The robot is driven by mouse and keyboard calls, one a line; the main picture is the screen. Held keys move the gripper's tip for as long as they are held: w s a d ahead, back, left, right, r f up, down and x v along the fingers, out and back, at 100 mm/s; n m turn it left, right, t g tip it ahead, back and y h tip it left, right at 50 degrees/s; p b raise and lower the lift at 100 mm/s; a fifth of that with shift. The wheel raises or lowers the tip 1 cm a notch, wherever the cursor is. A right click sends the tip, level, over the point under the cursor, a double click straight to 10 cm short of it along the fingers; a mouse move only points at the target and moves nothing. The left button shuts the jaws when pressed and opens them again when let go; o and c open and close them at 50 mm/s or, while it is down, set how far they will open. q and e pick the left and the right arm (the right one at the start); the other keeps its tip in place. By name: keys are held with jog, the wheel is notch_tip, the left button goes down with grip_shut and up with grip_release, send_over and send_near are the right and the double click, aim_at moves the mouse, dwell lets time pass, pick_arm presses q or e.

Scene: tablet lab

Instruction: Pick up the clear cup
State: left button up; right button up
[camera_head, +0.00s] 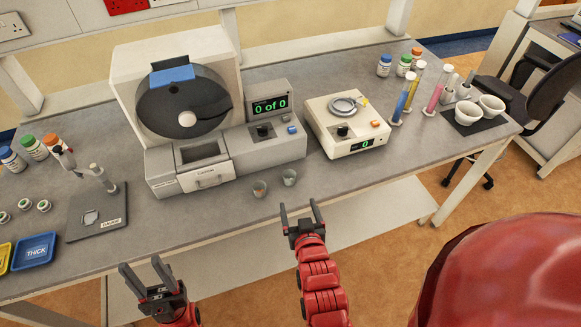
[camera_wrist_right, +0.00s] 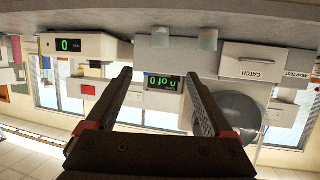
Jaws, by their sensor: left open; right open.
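Two small cups stand upright near the front edge of the bench in the head view. The right one, a clear greyish cup (camera_head: 289,177), looks empty. The left cup (camera_head: 260,189) has something orange-brown in it. Both show upside down in the right wrist view, the clear cup (camera_wrist_right: 160,38) beyond the fingertips and the other cup (camera_wrist_right: 208,39) to its right. My right gripper (camera_head: 299,205) is open and empty, just in front of the clear cup and apart from it. My left gripper (camera_head: 141,265) is open and empty at the bench's front edge, lower left.
A grey counting machine (camera_head: 270,148) with a "CATCH" drawer (camera_head: 206,176) stands behind the cups. A white balance (camera_head: 345,127) is to the right. A tester plate (camera_head: 97,213) and blue "THICK" tray (camera_head: 35,251) lie left. Bench front around the cups is clear.

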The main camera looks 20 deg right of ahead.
jog(key=b, duration=0.6)
send_near(290, 180)
jog(key=x, duration=0.2)
jog(key=p+x, duration=0.1)
jog(key=r+p+x, duration=0.1)
jog(key=x, duration=0.1)
jog(key=shift+w+d+f, duration=0.1)
jog(key=shift+w+d, duration=0.05)
jog(key=shift+w, duration=0.25)
jog(key=shift+w+d+f+p, duration=0.1)
jog(key=shift+w+f+p, duration=0.35)
jog(key=shift+w, duration=0.2)
jog(key=shift+w+d+f+p, duration=0.1)
jog(key=shift+w+p, duration=0.35)
jog(key=shift+p, duration=0.05)
jog(key=p+x, duration=0.1)
jog(key=x, duration=0.1)
jog(key=shift+w+f+p, duration=0.3)
jog(key=shift+f+p, duration=0.05)
jog(key=shift+w+d+f, duration=0.15)
jog(key=shift+w+f, duration=0.2)
jog(key=shift+w, duration=0.3)
jog(key=c, duration=1.1)
